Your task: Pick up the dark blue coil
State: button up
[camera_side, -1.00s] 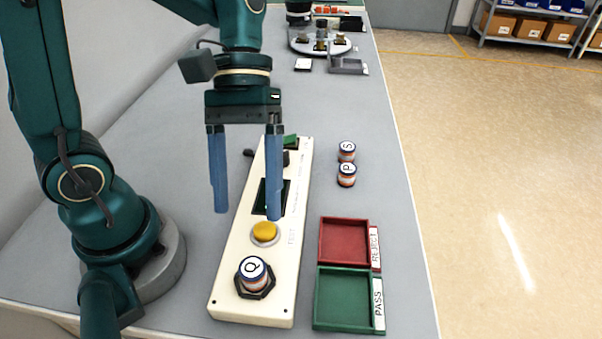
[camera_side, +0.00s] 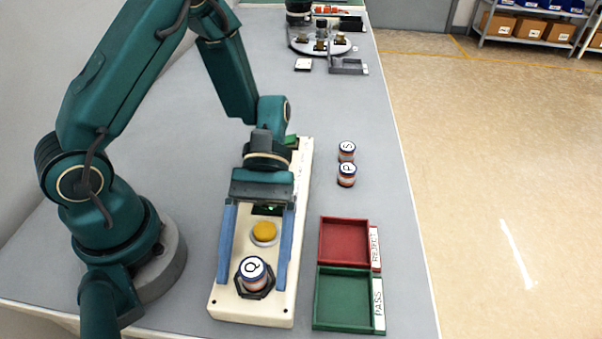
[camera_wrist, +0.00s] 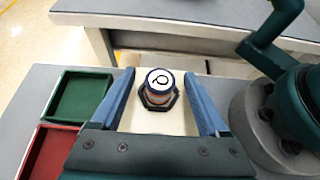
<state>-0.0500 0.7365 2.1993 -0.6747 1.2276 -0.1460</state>
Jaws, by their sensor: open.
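A coil marked Q (camera_side: 252,271), with a white top, dark blue rim and copper-brown windings, stands upright in a black hexagonal socket (camera_side: 266,291) at the near end of the cream test panel (camera_side: 222,302). It also shows in the wrist view (camera_wrist: 158,84). Coils marked S (camera_side: 346,151) and P (camera_side: 346,174) stand on the table to the right, also with dark blue rims. My gripper (camera_side: 254,284) is open, its blue fingers pointing down toward the panel's near end, one on each side of coil Q.
A yellow button (camera_side: 264,232) sits on the panel behind coil Q. A red REJECT tray (camera_side: 345,222) and a green PASS tray (camera_side: 343,271) lie to the right. A round feeder plate (camera_side: 321,44) stands far back.

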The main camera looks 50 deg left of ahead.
jog(key=shift+s+d+f, duration=0.2)
jog(key=shift+s+d, duration=0.05)
grip_shut()
jog(key=shift+r, duration=0.1)
